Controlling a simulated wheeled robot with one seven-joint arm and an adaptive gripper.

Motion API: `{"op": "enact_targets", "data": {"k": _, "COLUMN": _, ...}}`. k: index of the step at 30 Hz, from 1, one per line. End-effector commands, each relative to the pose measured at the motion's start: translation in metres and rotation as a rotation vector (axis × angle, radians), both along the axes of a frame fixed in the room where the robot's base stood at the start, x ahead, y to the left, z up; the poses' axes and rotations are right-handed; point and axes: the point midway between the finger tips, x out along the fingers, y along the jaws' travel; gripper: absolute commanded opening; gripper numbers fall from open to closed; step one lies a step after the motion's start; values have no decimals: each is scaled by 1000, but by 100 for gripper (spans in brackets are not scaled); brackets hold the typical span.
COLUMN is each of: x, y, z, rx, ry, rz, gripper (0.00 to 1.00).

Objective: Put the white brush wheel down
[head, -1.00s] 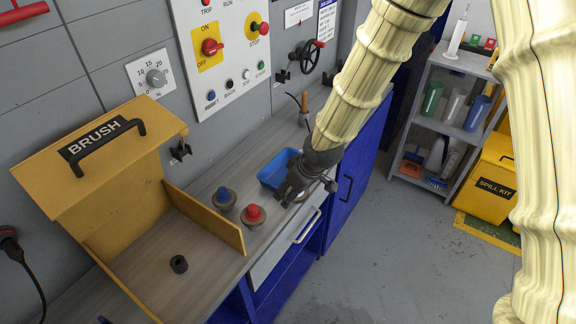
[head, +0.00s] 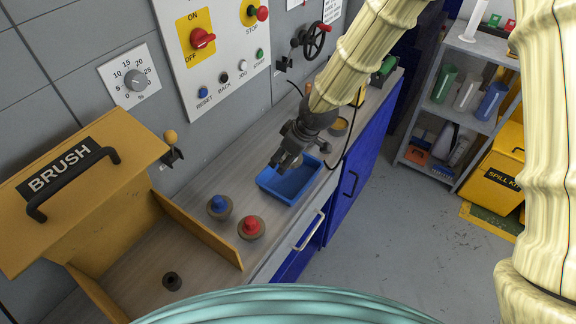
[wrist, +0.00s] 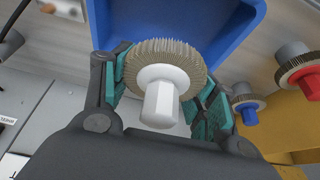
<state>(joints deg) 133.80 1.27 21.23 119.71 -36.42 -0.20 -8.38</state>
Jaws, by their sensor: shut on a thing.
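The white brush wheel (wrist: 163,92) has a ring of tan bristles and a white hub. My gripper (wrist: 165,95) is shut on it, with a teal-padded finger on each side of the bristles. In the head view my gripper (head: 286,160) is above the back part of a blue tray (head: 312,187) on the bench; the wheel is mostly hidden there. In the wrist view the blue tray (wrist: 215,20) lies beyond the wheel. I cannot tell the exact gap between wheel and tray.
A blue-hub wheel (head: 219,207) and a red-hub wheel (head: 251,228) stand on the bench left of the tray. The yellow BRUSH guard (head: 95,200) is open, with a small dark collar (head: 172,281) inside. A control panel (head: 215,50) is on the wall behind.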

Motion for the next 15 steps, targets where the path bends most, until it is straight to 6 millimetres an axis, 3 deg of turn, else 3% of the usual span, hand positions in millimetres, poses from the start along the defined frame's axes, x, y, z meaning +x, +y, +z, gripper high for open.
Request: {"op": "enact_targets", "data": {"k": 15, "x": 1, "y": -2, "z": -39, "rx": -1, "ry": 4, "rz": -3, "gripper": 28}}
